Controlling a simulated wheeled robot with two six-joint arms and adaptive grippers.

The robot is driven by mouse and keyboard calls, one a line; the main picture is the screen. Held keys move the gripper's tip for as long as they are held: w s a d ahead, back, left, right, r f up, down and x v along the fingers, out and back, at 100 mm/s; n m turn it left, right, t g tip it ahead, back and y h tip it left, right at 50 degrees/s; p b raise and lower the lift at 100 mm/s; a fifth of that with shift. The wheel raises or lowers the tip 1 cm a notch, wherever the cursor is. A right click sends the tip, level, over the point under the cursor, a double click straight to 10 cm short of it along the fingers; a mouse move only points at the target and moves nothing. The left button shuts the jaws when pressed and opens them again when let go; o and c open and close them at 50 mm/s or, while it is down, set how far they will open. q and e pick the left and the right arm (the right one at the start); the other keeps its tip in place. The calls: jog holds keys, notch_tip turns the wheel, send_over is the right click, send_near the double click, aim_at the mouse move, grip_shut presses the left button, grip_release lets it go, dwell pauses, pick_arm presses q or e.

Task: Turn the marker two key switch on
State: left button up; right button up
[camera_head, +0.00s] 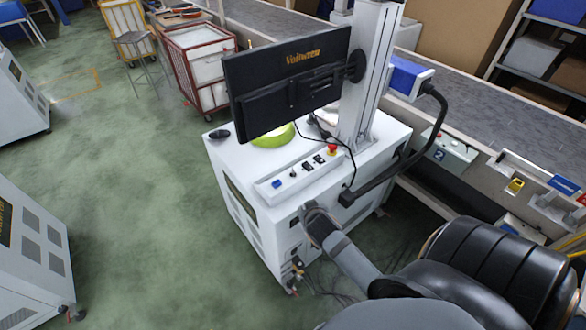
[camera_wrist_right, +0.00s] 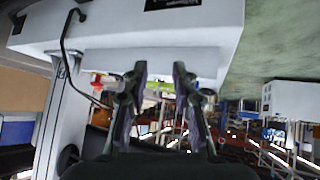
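A pale control box with a blue "2" marker (camera_head: 439,155) is mounted on the side of the conveyor, right of the white cabinet. Small controls sit on its top, but the key switch and its position are too small to make out. My right gripper (camera_head: 311,209) is beside the front of the white cabinet, well left of and apart from the marker two box. In the right wrist view its two fingers (camera_wrist_right: 160,70) are apart with nothing between them. The marker two box cannot be made out in that view. My left gripper is not in view.
The white cabinet (camera_head: 232,193) carries a monitor (camera_head: 285,85), a red emergency button (camera_head: 332,149) and a switch panel. A black cable (camera_head: 408,166) arcs between the cabinet and the marker two box. The conveyor belt (camera_head: 480,105) runs behind.

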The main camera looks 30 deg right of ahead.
aim_at(293, 169)
jog(key=w+d+t, duration=0.1)
jog(key=w+d, duration=0.1)
jog(key=w, duration=0.3)
jog(key=w+d+t, duration=0.1)
jog(key=w+t, duration=0.1)
jog(key=w, duration=0.4)
jog(key=w+d+m+t+p, duration=0.1)
jog(key=w+d, duration=0.1)
jog(key=w, duration=0.4)
jog(key=shift+d+f+t+h, duration=0.25)
jog(key=shift+d+t+h, duration=0.05)
jog(key=shift+d, duration=0.05)
grip_shut()
